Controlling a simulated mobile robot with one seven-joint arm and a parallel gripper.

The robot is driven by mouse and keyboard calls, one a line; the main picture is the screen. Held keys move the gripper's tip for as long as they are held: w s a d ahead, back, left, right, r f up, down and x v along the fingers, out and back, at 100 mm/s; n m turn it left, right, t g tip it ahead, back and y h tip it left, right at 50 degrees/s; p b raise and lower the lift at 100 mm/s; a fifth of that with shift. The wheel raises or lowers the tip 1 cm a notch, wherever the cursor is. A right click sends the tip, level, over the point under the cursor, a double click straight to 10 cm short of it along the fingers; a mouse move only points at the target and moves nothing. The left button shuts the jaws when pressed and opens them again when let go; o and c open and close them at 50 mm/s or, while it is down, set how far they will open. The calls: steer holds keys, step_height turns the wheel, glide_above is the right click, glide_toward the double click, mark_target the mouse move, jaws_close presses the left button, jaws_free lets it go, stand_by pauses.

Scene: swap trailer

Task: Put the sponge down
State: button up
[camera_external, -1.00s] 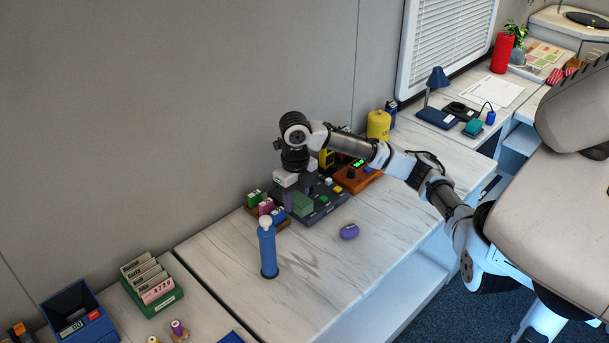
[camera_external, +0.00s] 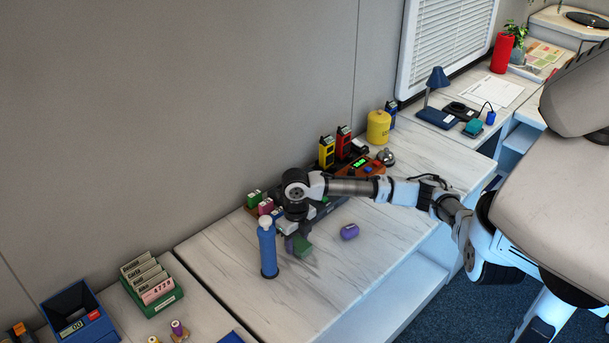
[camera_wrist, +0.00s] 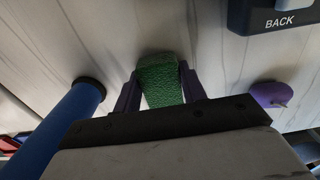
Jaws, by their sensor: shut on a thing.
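My gripper (camera_external: 294,243) is shut on the green sponge (camera_external: 304,247), just right of the blue bottle-like cylinder. In the wrist view my gripper (camera_wrist: 160,88) has its purple fingers on both sides of the sponge (camera_wrist: 160,82). The sponge is low over the white marble-look bench (camera_external: 225,265). I cannot tell whether it touches the surface.
The blue cylinder (camera_external: 267,250) stands close on the left, and in the wrist view it shows at left (camera_wrist: 58,125). A purple object (camera_external: 349,232) lies to the right. Small coloured boxes (camera_external: 265,205) stand behind. Bench in front is clear.

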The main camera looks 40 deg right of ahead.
mark_target(296, 240)
steer(key=shift+f, duration=0.1)
steer(key=o, duration=0.5)
steer(key=shift+f, duration=0.1)
steer(key=o, duration=0.4)
steer(key=shift+o, duration=0.2)
step_height(296, 240, up, 12)
steer(key=b, duration=0.2)
steer(key=shift+r+b, duration=0.25)
steer(key=shift+b, duration=0.15)
